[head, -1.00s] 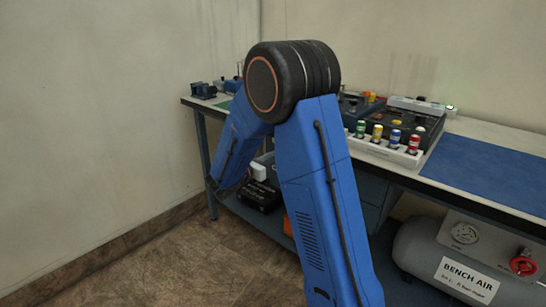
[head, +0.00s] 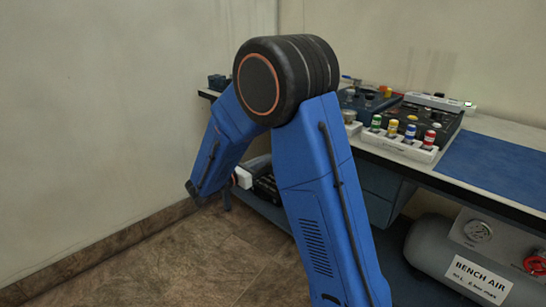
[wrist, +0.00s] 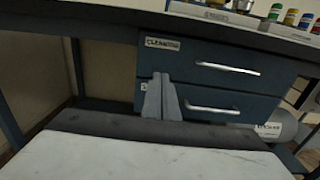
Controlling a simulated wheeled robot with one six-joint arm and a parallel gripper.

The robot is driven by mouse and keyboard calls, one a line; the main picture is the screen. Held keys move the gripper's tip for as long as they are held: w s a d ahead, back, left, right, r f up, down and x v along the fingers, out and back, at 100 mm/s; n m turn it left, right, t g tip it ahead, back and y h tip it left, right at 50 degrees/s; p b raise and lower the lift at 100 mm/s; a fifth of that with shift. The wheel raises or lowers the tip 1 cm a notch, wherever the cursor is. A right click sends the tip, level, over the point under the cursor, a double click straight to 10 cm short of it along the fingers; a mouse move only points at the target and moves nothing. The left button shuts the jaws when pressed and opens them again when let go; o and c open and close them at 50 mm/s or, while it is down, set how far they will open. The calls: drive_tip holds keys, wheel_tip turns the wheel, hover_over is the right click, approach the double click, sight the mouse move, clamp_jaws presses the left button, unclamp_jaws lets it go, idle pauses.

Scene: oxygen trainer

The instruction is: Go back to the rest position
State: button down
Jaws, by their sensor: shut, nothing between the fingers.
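My gripper (wrist: 161,98) shows in the wrist view as two grey fingers standing close together, shut and empty. It faces the blue drawer unit (wrist: 222,72) under the bench, in front of its labelled drawers and apart from them as far as I can tell. In the head view my blue arm is folded, its elbow high and its forearm pointing down to the left of the workbench (head: 485,125). The gripper itself is hidden in that view.
A rack of coloured bottles (head: 405,143) and a dark panel box (head: 425,112) stand on the bench, beside a blue mat (head: 495,168). A grey air tank (head: 440,250) lies below at right. The floor (head: 170,260) at left is clear.

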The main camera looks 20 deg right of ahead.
drive_tip(key=shift+s+a, duration=0.2)
drive_tip(key=shift+a, duration=0.3)
drive_tip(key=s+d+m+g+y, duration=0.35)
drive_tip(key=s+m, duration=0.25)
drive_tip(key=s, duration=0.5)
drive_tip(key=s+d+m+g+y, duration=0.3)
drive_tip(key=s+d+m+y, duration=0.15)
drive_tip(key=s, duration=0.65)
drive_tip(key=s+a+m+t+y, duration=0.5)
drive_tip(key=s+a+m+y, duration=0.4)
drive_tip(key=s, duration=0.6)
drive_tip(key=shift+s+a+r+m, duration=0.2)
drive_tip(key=shift+a+r+m, duration=0.25)
drive_tip(key=shift+a+m, duration=0.95)
drive_tip(key=shift+a, duration=0.15)
